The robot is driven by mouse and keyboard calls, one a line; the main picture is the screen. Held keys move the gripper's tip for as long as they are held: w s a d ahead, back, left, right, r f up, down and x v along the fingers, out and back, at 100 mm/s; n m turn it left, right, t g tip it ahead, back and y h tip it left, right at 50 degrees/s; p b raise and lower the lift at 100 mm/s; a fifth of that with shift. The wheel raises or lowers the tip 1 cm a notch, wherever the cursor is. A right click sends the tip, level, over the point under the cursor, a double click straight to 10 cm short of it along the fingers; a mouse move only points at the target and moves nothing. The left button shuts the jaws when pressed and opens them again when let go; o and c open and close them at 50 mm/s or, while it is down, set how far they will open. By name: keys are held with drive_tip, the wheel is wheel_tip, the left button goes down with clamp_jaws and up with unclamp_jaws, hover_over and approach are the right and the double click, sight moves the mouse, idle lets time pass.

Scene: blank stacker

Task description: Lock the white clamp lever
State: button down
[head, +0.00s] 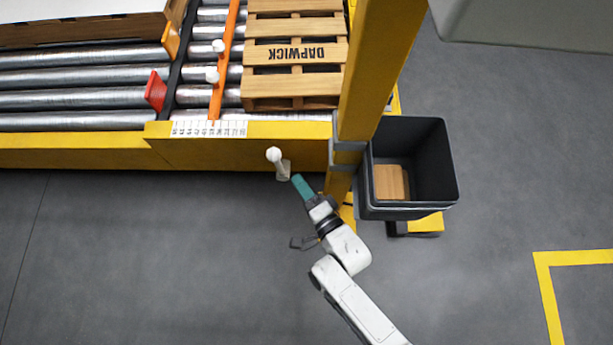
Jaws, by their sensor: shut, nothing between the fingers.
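The white clamp lever (279,162) sticks out from the front face of the yellow conveyor frame, with a round white knob at its upper left end. My gripper (299,181) has teal fingers and is shut and empty. Its fingertips are just right of and below the lever, very close to its lower end. I cannot tell from this view whether they touch it.
A yellow post (375,65) stands right of my gripper, with a dark bin (448,165) beside it holding a wooden piece. A wooden pallet (295,53), an orange bar (224,60) and a ruler strip (208,129) are on the conveyor. Floor at lower left is clear.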

sight(279, 161)
drive_tip(key=shift+b+x, duration=0.65)
drive_tip(key=shift+x, duration=2.05)
drive_tip(key=shift+a, duration=0.1)
